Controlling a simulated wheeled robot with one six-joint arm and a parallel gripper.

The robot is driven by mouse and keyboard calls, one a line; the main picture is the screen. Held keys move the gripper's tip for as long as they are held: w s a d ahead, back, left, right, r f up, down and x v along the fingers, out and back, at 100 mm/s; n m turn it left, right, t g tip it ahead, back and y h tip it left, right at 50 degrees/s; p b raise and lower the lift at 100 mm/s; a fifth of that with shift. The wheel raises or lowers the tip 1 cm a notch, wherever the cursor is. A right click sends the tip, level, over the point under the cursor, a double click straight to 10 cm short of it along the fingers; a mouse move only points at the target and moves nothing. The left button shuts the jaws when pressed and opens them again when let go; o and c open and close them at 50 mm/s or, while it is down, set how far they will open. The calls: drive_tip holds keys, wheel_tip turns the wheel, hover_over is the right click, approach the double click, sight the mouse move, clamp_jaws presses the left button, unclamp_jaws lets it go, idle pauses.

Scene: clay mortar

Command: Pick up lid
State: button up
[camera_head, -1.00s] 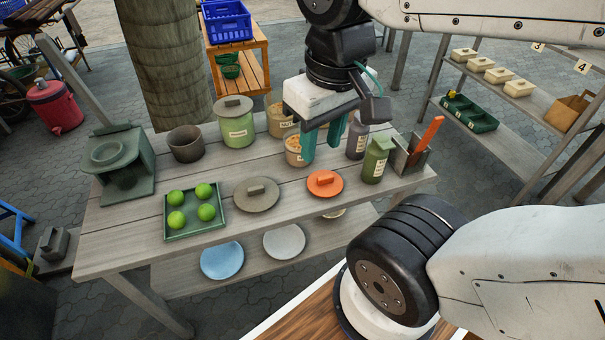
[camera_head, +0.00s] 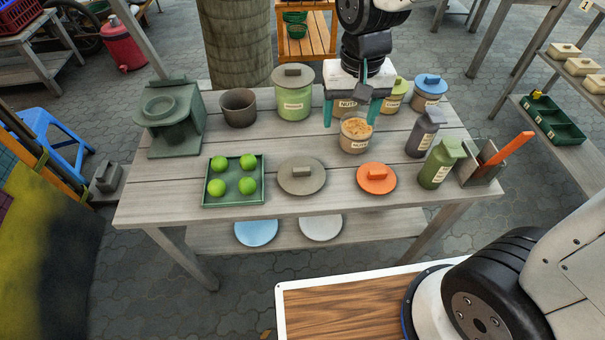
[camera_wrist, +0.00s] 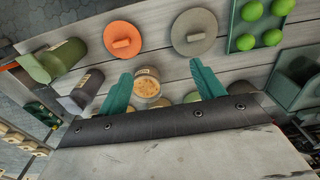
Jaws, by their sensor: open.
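Two loose lids lie flat on the grey plank table. The grey lid (camera_head: 301,177) with a block handle is right of the green tray; the orange lid (camera_head: 376,179) with an orange block handle is further right. Both also show in the wrist view, the orange lid (camera_wrist: 124,42) left of the grey lid (camera_wrist: 194,33). My gripper (camera_head: 350,115) is open and empty, with teal fingers apart above and behind an open nut jar (camera_head: 355,133). In the wrist view the jar (camera_wrist: 147,84) appears between the fingers. Parts of the jars behind my gripper are hidden.
The green tray (camera_head: 206,197) holds several green balls. Lidded jars, including a green one (camera_head: 294,103), stand along the back. A dark pot (camera_head: 239,109), a green stove-like object (camera_head: 173,125), green bottle (camera_head: 440,166), dark bottle (camera_head: 424,133) and utensil box (camera_head: 480,170) crowd the sides.

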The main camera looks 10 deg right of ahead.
hover_over(301, 169)
wheel_tip(301, 169, down, 11)
drive_tip(key=shift+d+r, duration=0.1)
drive_tip(key=shift+d, duration=0.05)
wheel_tip(301, 169, down, 8)
drive_tip(key=shift+f, duration=0.1)
drive_tip(key=shift+c, duration=0.4)
drive_tip(key=c, duration=1)
